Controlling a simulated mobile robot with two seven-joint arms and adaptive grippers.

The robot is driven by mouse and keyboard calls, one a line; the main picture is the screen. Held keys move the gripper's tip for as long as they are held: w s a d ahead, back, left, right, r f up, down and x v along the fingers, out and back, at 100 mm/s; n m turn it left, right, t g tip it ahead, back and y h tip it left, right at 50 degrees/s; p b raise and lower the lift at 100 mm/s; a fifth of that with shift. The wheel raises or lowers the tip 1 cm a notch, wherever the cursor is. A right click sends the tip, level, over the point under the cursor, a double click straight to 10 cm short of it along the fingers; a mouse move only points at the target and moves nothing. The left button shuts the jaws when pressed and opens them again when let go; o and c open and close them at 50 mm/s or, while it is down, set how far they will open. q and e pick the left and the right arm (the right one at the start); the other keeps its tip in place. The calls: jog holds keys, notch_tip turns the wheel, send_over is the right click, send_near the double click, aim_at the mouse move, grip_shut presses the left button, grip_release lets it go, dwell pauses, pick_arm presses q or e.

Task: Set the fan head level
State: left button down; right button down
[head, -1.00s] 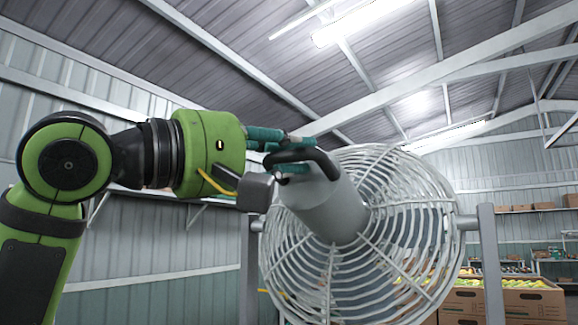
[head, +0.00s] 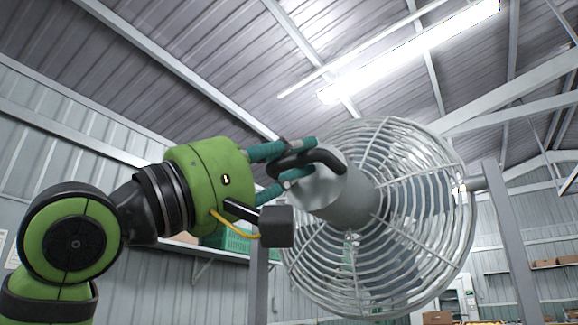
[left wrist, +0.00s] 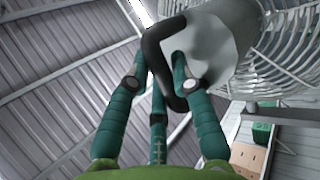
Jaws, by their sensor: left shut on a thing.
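The fan head (head: 390,225) is a round white wire cage with a grey motor housing (head: 345,198) at its back, facing me. The housing sits off to the left of the cage's middle, so the head is seen obliquely; I cannot tell its exact tilt. A black handle (head: 325,155) loops from the housing's end. My left gripper (head: 303,160) is shut on this handle with its teal fingers. In the left wrist view the fingers (left wrist: 158,75) lie around the handle (left wrist: 154,60), beside the housing (left wrist: 210,45). My right gripper is not in view.
The fan hangs between a right grey post (head: 508,235) and a left post (head: 258,285). A green crate (head: 232,240) stands on a wall shelf behind my left gripper. Cardboard boxes (head: 437,318) are low at the right. Air above the fan is clear up to the roof.

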pick_arm(q)
jog(key=shift+d, duration=0.1)
jog(key=c, duration=1.2)
grip_release()
jog(key=shift+c, duration=0.2)
jog(key=shift+o, duration=1)
jog(key=shift+d, duration=0.2)
jog(key=v, duration=1.2)
jog(key=shift+w+f, duration=0.1)
jog(key=shift+w, duration=0.05)
